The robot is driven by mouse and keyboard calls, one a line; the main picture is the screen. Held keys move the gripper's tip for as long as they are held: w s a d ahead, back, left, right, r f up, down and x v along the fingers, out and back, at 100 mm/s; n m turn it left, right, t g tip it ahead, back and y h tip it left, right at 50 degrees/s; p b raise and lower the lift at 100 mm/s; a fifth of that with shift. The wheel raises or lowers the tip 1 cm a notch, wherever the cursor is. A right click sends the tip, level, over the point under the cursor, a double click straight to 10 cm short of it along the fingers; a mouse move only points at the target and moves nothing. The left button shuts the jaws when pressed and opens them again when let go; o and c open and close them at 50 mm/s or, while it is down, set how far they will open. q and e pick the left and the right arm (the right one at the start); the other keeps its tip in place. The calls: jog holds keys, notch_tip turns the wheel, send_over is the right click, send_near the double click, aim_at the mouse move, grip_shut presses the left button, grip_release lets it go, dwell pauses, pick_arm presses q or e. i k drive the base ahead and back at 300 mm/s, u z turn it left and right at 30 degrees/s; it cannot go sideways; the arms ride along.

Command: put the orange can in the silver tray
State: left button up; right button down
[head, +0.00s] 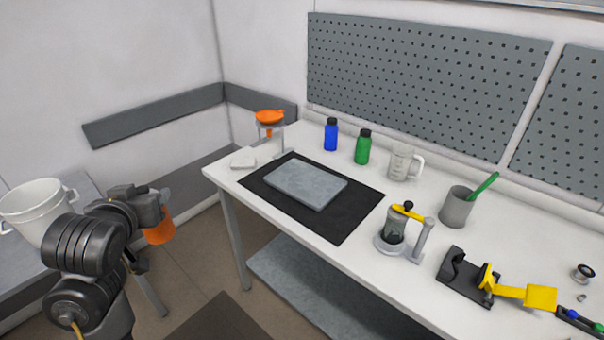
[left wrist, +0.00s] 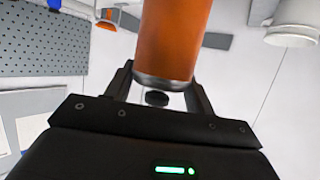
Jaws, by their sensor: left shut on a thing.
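The orange can (head: 160,231) is held in my left gripper (head: 163,197), at the left of the head view, beside the table and away from it. The can (left wrist: 172,40) fills the top middle of the left wrist view, between the two fingers of my left gripper (left wrist: 158,90), which is shut on it. The silver tray (head: 305,184) lies flat and empty on a black mat (head: 354,217) on the white table, to the right of my left gripper. The right gripper is not in view.
A white bucket (head: 36,208) stands at the far left. An orange funnel on a stand (head: 270,118), blue bottle (head: 331,134) and green bottle (head: 363,147) stand behind the tray. A glass jar device (head: 395,227) stands right of the mat. Clear air lies between can and table.

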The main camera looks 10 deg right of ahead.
aim_at(311, 179)
jog(key=z, duration=0.65)
jog(key=i, duration=1)
jog(key=z, duration=0.85)
